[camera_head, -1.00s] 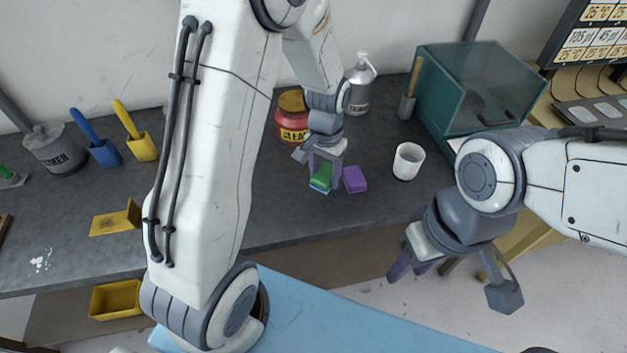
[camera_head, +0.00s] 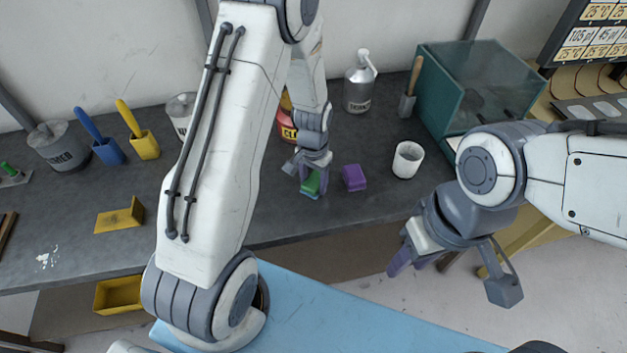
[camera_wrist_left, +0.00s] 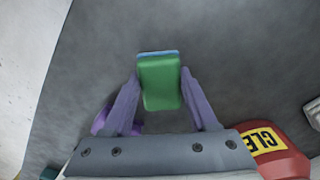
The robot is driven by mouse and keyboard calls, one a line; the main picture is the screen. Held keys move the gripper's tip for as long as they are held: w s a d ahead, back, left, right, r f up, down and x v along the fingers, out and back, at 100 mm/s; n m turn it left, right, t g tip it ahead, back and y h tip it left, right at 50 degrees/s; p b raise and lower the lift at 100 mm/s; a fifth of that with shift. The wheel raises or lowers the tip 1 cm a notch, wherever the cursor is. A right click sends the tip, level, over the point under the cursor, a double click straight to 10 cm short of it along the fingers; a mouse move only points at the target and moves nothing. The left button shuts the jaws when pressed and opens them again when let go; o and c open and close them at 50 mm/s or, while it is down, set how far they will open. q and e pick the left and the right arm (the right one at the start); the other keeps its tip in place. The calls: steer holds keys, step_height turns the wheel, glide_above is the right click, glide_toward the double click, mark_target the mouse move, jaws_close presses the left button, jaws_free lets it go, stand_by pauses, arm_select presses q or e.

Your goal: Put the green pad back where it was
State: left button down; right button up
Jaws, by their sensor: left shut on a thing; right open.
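The green pad (camera_head: 310,184), with a light blue edge layer, is between the fingers of my left gripper (camera_head: 314,178) at the grey worktop. In the left wrist view the pad (camera_wrist_left: 161,82) sits upright in the picture between the two purple fingers of my left gripper (camera_wrist_left: 160,95), which is shut on it. I cannot tell whether the pad touches the worktop. My right gripper (camera_head: 445,274) is open and empty, off the front edge of the worktop.
A purple block (camera_head: 354,178) lies just right of the pad. A white cup (camera_head: 407,160) stands further right, and a red tub (camera_head: 287,128) is behind my left arm. A yellow holder (camera_head: 120,215) lies left. Grey worktop (camera_head: 380,205) is clear in front.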

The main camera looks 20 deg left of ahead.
mark_target(313, 182)
arm_select(q)
steer(key=shift+c, duration=0.9)
jaws_free()
steer(key=shift+r, duration=0.3)
step_height(313, 182, up, 11)
steer(key=b, duration=0.1)
steer(key=s+d+r+m, duration=0.3)
steer(key=s+d+r, duration=0.3)
steer(key=s+d, duration=0.45)
steer(key=s+d+r+m+h, duration=0.1)
steer(key=s+d+m, duration=0.1)
steer(key=s, duration=1)
steer(key=shift+s+d+r, duration=0.35)
steer(key=shift+d, duration=0.5)
